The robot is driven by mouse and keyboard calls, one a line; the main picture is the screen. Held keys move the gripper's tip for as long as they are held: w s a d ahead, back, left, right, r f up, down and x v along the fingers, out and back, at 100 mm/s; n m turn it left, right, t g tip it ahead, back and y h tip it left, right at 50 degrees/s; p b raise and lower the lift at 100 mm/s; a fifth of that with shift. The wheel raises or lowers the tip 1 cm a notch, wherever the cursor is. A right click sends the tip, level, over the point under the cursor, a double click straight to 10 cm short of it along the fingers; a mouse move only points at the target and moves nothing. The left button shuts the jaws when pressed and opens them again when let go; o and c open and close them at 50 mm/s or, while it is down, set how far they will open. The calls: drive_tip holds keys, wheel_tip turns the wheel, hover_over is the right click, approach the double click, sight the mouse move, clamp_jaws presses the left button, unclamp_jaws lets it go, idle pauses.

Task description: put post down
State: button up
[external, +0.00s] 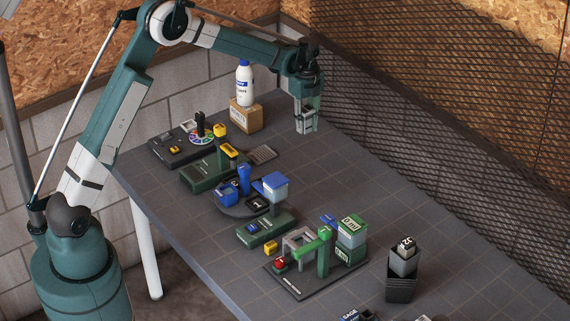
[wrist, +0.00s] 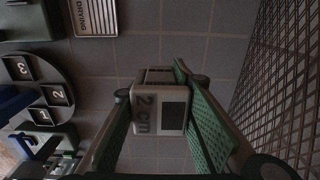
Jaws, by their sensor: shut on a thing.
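My gripper (external: 307,108) points down over the far right part of the table, beside the mesh wall. It is shut on a light grey post (external: 305,125). In the wrist view the green-padded fingers (wrist: 162,112) close on both sides of the post (wrist: 146,118), whose end face reads "2 cm" beside a dark square. I cannot tell whether the post's lower end touches the table or hangs just above it.
The table (external: 345,165) is bare around my gripper. A white bottle (external: 244,84) stands on a cardboard box (external: 246,116) to the left. A "DRYING" tray (wrist: 95,18), a numbered round holder (wrist: 50,95) and green fixtures (external: 325,252) lie nearby. Mesh (external: 430,120) borders the right.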

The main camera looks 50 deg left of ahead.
drive_tip(key=shift+f, duration=0.1)
drive_tip(key=b, duration=0.1)
hover_over(305, 154)
drive_tip(key=shift+s+f, duration=0.1)
drive_tip(key=shift+f, duration=3)
drive_tip(key=shift+f+b, duration=0.4)
drive_tip(key=shift+f, duration=1.5)
drive_tip(key=shift+f, duration=0.2)
drive_tip(key=o, duration=0.9)
drive_tip(key=shift+r, duration=0.25)
wheel_tip(305, 154, up, 12)
drive_tip(key=shift+p, duration=0.9)
